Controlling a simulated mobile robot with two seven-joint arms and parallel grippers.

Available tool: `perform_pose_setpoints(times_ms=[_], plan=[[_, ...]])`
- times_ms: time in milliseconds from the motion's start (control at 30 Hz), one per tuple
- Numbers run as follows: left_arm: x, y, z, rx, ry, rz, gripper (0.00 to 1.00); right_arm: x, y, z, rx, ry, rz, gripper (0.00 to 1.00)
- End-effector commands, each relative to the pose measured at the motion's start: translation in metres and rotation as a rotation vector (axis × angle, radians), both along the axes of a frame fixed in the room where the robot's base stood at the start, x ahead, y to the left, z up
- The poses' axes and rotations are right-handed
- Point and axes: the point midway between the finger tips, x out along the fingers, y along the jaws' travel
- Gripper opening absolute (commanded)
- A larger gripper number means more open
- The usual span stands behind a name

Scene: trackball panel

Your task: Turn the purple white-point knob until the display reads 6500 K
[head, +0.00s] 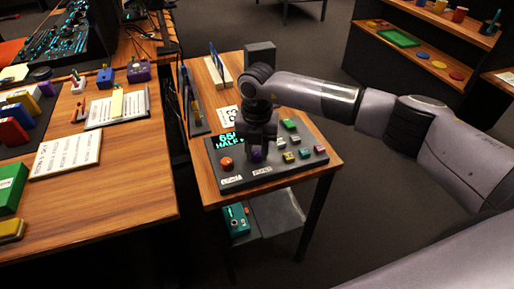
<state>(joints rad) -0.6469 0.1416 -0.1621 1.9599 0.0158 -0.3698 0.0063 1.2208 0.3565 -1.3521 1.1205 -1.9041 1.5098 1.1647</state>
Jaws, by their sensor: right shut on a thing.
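The dark control panel (240,182) lies on the small wooden table (328,160). The purple knob (257,155) shows at the panel's back middle, just under my right gripper (257,148). This gripper points down from above and is shut on the knob. The display (227,140) sits at the panel's back left with cyan text. My left gripper is not in view.
A red ball-like control (226,163) is left of the knob, and several coloured buttons (289,157) are on its right. A white card (229,115) stands behind the panel. A larger wooden desk (110,190) with boxes and sheets is at left. Shelves (430,60) stand at the back right.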

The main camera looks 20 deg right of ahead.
Motion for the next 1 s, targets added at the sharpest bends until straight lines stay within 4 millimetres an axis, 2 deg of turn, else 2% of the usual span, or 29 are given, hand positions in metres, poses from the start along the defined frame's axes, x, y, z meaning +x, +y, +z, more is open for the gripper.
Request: perform_pose_setpoints(times_ms=[200,233,300,667,1000], plan=[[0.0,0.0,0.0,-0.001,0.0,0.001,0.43,0.001,0.0,0.002,0.001,-0.005,0.0,0.0],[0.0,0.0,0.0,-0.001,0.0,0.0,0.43,0.001,0.0,0.002,0.001,-0.005,0.001,0.32],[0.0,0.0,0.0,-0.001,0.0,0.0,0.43,0.001,0.0,0.002,0.001,-0.005,0.001,0.55],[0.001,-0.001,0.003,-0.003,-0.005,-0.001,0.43,0.001,0.0,0.005,0.0,-0.002,0.002,0.55],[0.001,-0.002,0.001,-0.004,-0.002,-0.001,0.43,0.001,0.0,0.056,0.001,-0.006,0.001,0.55]])
